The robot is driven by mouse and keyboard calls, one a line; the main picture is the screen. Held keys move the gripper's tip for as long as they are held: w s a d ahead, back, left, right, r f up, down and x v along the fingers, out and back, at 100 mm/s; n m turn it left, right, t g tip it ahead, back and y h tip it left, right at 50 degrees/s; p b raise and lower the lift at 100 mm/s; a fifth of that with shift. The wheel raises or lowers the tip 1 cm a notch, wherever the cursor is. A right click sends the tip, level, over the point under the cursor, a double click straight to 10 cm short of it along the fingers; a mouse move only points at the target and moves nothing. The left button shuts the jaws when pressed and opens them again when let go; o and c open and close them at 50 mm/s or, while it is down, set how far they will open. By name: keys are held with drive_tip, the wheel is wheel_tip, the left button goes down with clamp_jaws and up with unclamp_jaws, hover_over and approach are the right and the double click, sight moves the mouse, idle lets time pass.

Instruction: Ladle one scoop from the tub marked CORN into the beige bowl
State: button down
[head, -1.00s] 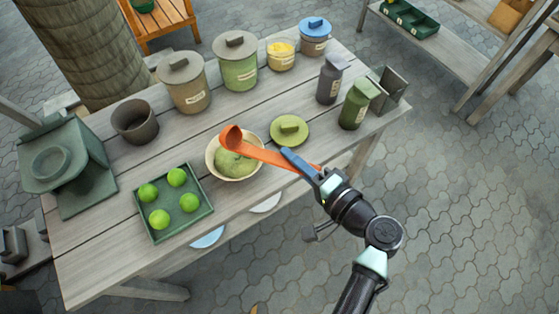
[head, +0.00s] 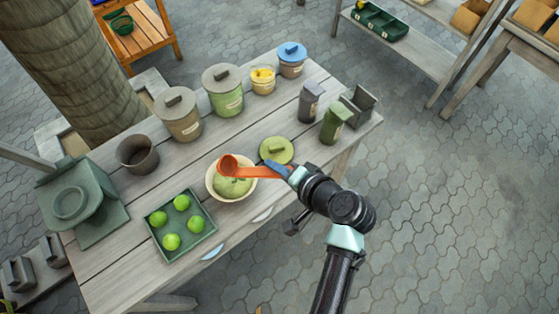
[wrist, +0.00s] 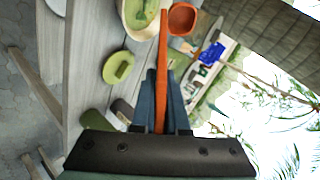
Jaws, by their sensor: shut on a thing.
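My gripper (head: 280,170) is shut on the handle of an orange ladle (head: 252,171). The ladle's cup (head: 228,163) is over the far-left part of the beige bowl (head: 250,189), which has green contents. I cannot tell if it touches them, and I see no food in the cup. The wrist view shows the cup (wrist: 183,18) beside the beige bowl's rim (wrist: 128,28). A small tub (head: 263,82) with yellow contents stands at the back between a green and a blue-lidded tub. Labels are too small to read.
A green lid (head: 276,150) lies right of the bowl. Lidded tubs, beige (head: 181,120), green (head: 224,95) and blue-topped (head: 291,62), line the back. A tray (head: 182,253) of green balls is front left. Dark (head: 310,101) and green (head: 335,122) containers stand right.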

drive_tip(key=r+p, duration=0.1)
drive_tip(key=r+h+p, duration=0.1)
drive_tip(key=a+r+g+p, duration=0.1)
drive_tip(key=p, duration=0.1)
drive_tip(key=shift+w+r+n+h, duration=0.2)
drive_tip(key=shift+n+h, duration=0.1)
drive_tip(key=w+a+r+n+g+h+p, duration=0.1)
drive_tip(key=w+a+r+g+h+p, duration=0.1)
drive_tip(key=p, duration=0.8)
drive_tip(key=shift+w+a+r+g+h, duration=0.45)
drive_tip(key=shift+a+r+h, duration=0.65)
drive_tip(key=shift+a+h, duration=0.9)
